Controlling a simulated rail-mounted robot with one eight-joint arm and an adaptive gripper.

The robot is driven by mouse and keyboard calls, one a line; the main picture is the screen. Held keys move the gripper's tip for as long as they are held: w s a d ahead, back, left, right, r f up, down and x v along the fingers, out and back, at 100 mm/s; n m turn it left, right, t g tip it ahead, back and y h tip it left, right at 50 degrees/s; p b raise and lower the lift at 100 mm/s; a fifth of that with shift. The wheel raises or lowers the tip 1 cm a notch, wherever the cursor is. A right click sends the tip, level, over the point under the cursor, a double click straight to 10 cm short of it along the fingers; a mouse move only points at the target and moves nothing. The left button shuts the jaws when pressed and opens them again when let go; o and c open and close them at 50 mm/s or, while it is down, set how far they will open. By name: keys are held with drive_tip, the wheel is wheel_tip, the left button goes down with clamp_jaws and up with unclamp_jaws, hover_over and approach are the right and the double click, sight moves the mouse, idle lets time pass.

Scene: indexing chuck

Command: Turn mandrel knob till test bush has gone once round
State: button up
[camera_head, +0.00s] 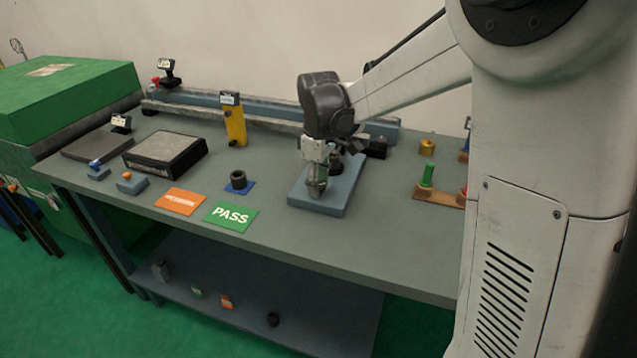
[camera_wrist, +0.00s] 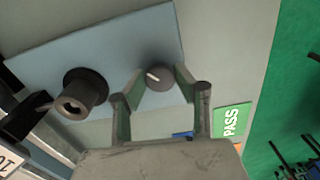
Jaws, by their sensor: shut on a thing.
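The mandrel knob (camera_wrist: 158,76) is a dark round knob with a white mark on its top, on the blue-grey base plate (camera_wrist: 130,40). My gripper (camera_wrist: 160,88) is shut on the knob, with one green-padded finger on each side of it. A dark hollow flanged piece (camera_wrist: 82,93), seemingly the test bush on its mandrel, stands on the same plate to the left in the wrist view. In the head view my gripper (camera_head: 317,188) reaches down over the plate (camera_head: 343,199) and hides the knob; the dark piece (camera_head: 336,164) shows partly behind it.
A green PASS card (camera_head: 231,217) and an orange card (camera_head: 181,202) lie left of the plate. A dark ring (camera_head: 238,179) sits on a blue square. A yellow block (camera_head: 235,125) stands behind. A wooden rack (camera_head: 438,197) with coloured pegs is to the right.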

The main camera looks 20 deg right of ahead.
drive_tip(key=o, duration=1.2)
drive_tip(key=shift+c, duration=0.2)
drive_tip(key=shift+r, duration=0.15)
wheel_tip(320, 180, up, 12)
drive_tip(key=shift+s, duration=0.1)
drive_tip(key=s+f+m+t, duration=0.3)
drive_tip(key=s+m+t, duration=0.3)
drive_tip(key=s, duration=1.8)
drive_tip(key=m, duration=0.3)
drive_tip(key=shift+f+t, duration=0.15)
drive_tip(key=shift+t, duration=0.25)
drive_tip(key=shift+s+f+m, duration=0.3)
drive_tip(key=shift+s+f, duration=0.1)
drive_tip(key=shift+s, duration=0.05)
drive_tip(key=shift+c, duration=0.2)
